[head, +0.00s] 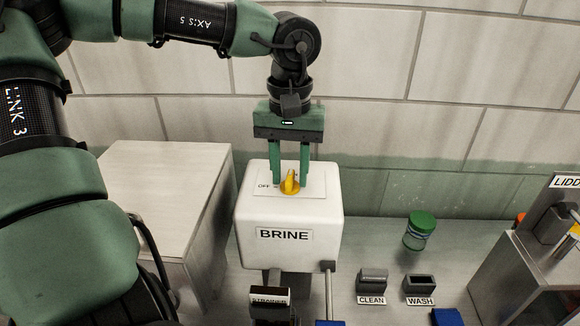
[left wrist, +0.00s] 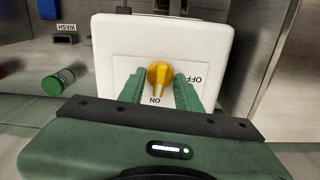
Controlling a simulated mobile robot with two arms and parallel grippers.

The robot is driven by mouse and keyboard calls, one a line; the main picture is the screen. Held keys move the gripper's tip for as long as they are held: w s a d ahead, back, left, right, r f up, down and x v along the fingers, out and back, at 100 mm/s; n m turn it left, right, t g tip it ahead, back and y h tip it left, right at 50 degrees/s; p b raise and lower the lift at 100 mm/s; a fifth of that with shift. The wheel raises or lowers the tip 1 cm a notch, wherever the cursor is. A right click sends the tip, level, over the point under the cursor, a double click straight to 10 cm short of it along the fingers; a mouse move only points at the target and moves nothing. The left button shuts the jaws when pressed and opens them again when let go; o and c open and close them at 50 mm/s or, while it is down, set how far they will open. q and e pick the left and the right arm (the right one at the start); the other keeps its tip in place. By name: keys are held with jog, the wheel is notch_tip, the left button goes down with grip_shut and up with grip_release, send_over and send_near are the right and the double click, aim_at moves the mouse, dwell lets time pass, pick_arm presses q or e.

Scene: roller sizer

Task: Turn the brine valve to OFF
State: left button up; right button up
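The brine valve is a yellow knob (head: 289,183) on the white plate on top of the white BRINE box (head: 285,255). In the head view, OFF is printed left of the knob. The left wrist view shows the knob (left wrist: 160,72) with its pointer toward ON, and OFF off to the right. My left gripper (head: 291,179) points down over the box, open, with one green finger on each side of the knob. The fingers appear apart from the knob in the left wrist view (left wrist: 160,90). My right gripper is not in view.
A large pale box (head: 155,195) stands left of the BRINE box. A green-lidded jar (head: 419,231) and holders labelled CLEAN (head: 372,281) and WASH (head: 420,287) are to the right. A STRAINER holder (head: 270,300) is in front. A tiled wall rises behind.

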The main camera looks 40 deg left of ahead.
pick_arm(q)
jog(key=shift+s, duration=0.1)
jog(key=c, duration=0.6)
grip_shut()
